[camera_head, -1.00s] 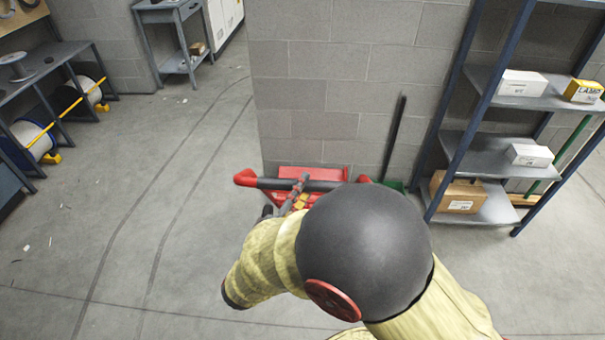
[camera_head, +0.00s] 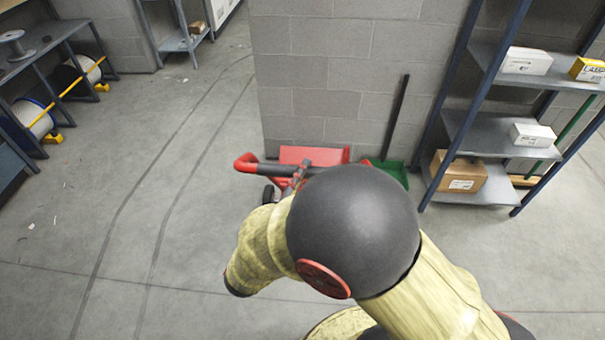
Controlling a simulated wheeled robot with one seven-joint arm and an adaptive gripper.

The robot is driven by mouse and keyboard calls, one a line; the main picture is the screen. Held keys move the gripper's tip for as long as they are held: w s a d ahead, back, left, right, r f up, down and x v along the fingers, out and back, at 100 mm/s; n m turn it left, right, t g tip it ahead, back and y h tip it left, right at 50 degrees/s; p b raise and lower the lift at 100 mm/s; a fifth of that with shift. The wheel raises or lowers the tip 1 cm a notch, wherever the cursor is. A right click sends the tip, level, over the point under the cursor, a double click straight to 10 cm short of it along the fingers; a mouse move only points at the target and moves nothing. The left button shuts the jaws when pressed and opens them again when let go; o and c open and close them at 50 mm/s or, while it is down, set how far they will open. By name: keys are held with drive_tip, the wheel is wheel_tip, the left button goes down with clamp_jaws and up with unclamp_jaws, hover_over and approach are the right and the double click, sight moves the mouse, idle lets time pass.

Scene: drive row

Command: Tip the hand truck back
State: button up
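The red hand truck (camera_head: 316,154) stands near the end of the grey block wall. Its dark crossbar with a red left grip (camera_head: 246,162) runs across the middle of the picture, and a dark wheel shows below it at the left. The lower frame and right side are mostly hidden behind my arm. My gripper (camera_head: 298,176) seems to be at the crossbar, just left of my dark round arm joint. Little of it shows, so I cannot tell whether its fingers are closed around the bar.
A green dustpan-like object (camera_head: 393,172) and a dark pole (camera_head: 397,118) stand by the wall. A metal shelf (camera_head: 486,142) with boxes is at the right. A bench (camera_head: 60,42) with cable reels stands at the left. The floor (camera_head: 130,220) at left is open.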

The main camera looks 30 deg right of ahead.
drive_tip(key=shift+o, duration=0.4)
drive_tip(key=shift+r, duration=0.1)
drive_tip(key=shift+a, duration=0.15)
drive_tip(key=v, duration=1.1)
drive_tip(key=shift+s+a, duration=0.2)
drive_tip(key=shift+a, duration=0.05)
